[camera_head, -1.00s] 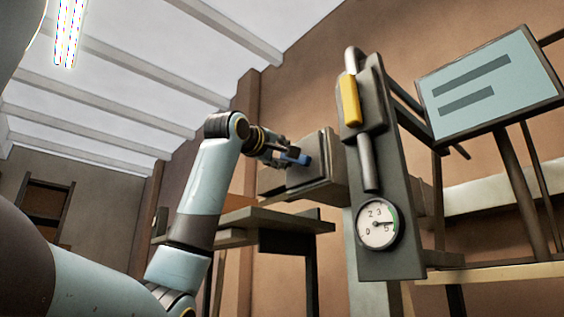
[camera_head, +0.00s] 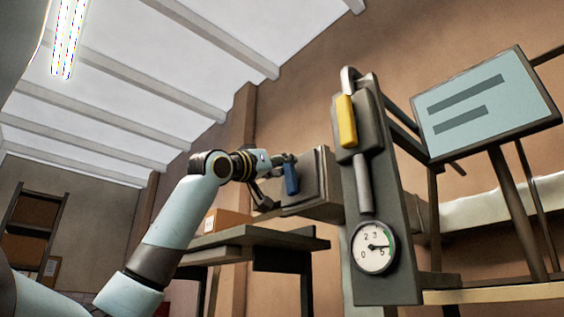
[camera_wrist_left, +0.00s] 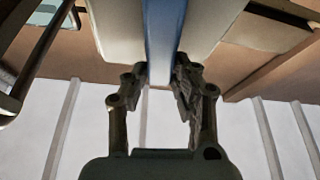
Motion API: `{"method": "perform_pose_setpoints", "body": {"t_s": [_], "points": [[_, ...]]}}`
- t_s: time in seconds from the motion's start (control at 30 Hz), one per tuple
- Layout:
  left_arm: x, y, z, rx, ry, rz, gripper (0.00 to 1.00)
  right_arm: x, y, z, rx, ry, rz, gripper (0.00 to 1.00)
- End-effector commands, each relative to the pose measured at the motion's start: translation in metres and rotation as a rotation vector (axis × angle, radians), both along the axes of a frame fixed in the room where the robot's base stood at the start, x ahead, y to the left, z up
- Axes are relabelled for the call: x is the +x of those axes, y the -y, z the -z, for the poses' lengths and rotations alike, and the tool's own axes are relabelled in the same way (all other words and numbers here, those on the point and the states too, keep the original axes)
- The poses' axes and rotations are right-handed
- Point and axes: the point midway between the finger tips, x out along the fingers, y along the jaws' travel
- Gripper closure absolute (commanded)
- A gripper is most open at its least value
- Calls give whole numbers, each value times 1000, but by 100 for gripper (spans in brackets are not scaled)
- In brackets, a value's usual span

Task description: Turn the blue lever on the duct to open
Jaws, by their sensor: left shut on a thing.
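The blue lever (camera_head: 291,179) is on the front plate of the grey duct (camera_head: 322,190) and stands nearly upright in the head view. My left gripper (camera_head: 284,178) is at the lever, with its arm coming in from the left. In the left wrist view the blue lever (camera_wrist_left: 163,35) runs down between the two fingers of my left gripper (camera_wrist_left: 162,80), which is shut on its end. The fingers partly hide that end. My right gripper is not in view.
A grey panel (camera_head: 381,285) with a yellow handle (camera_head: 346,120) and a round gauge (camera_head: 374,247) stands right of the duct. A light blue sign board (camera_head: 490,105) is farther right. A table (camera_head: 255,238) with a cardboard box (camera_head: 226,220) is below my arm.

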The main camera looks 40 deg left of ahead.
Motion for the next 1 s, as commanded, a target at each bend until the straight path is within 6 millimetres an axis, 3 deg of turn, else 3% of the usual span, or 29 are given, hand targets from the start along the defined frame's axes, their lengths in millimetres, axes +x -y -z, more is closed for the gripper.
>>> {"method": "perform_pose_setpoints", "body": {"t_s": [0.33, 0.87, 0.9, 1.0], "points": [[1, 4, 2, 139, 3, 2, 100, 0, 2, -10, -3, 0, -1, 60], [1, 5, 4, 164, 4, 2, 100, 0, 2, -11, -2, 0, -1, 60], [1, 5, 4, 164, 4, 2, 73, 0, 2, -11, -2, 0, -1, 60], [1, 5, 3, 164, 6, 1, 60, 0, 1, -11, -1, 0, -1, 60]]}}
